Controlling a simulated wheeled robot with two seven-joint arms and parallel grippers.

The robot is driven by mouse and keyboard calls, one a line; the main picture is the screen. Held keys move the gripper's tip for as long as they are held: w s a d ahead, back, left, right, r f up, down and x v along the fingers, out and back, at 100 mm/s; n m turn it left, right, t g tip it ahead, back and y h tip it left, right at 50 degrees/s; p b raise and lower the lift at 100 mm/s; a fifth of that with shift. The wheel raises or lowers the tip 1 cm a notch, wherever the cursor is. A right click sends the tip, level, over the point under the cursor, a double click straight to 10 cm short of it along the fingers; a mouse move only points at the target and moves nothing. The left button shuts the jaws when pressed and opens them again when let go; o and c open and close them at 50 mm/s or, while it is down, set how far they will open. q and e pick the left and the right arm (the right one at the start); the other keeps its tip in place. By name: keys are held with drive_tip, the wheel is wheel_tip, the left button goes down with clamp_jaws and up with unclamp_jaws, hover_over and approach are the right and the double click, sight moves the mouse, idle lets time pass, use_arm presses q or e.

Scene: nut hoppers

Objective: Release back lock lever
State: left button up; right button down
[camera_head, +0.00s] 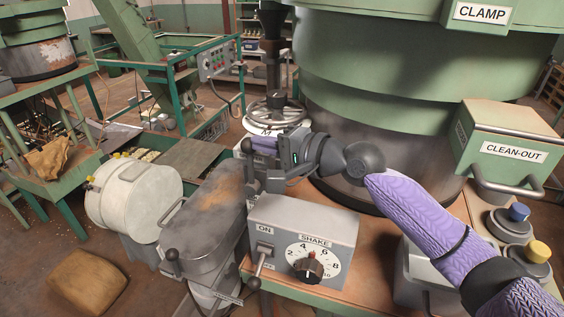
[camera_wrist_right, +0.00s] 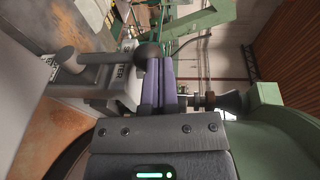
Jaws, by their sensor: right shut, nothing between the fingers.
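My right gripper (camera_head: 262,143) reaches in from the right, with purple fingers closed and nothing seen between them. In the right wrist view the shut fingers (camera_wrist_right: 160,85) point away from the camera. A black ball knob on a grey lever (camera_wrist_right: 147,55), apparently the back lock lever, sits just left of the fingertips, very close; I cannot tell if they touch. In the head view a dark knob (camera_head: 246,145) shows left of the fingers, its lever mostly hidden by my gripper. A second black-knobbed lever (camera_head: 170,256) stands at the front of the grey lidded box (camera_head: 205,205). My left gripper is not seen.
A SHAKE control box (camera_head: 322,230) with a dial and an ON lever (camera_head: 258,268) stands below my right arm. A handwheel (camera_head: 272,112) is behind the gripper. The large green hopper (camera_head: 390,80) and CLEAN-OUT box (camera_head: 510,130) crowd the right. A white drum (camera_head: 130,195) stands left.

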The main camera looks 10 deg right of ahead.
sight(242, 143)
drive_tip(key=shift+w+a+r+p, duration=0.2)
drive_tip(key=shift+w+a+p, duration=0.2)
drive_tip(key=shift+w+a, duration=0.15)
drive_tip(key=shift+w+a+r+p, duration=0.15)
drive_tip(key=shift+w+a+p, duration=0.25)
drive_tip(key=shift+a, duration=0.25)
drive_tip(key=shift+w+a+f, duration=0.1)
drive_tip(key=shift+w+a, duration=0.35)
drive_tip(key=shift+a, duration=0.1)
drive_tip(key=shift+x, duration=1)
drive_tip(key=shift+s+a+f, duration=0.1)
drive_tip(key=shift+a, duration=0.1)
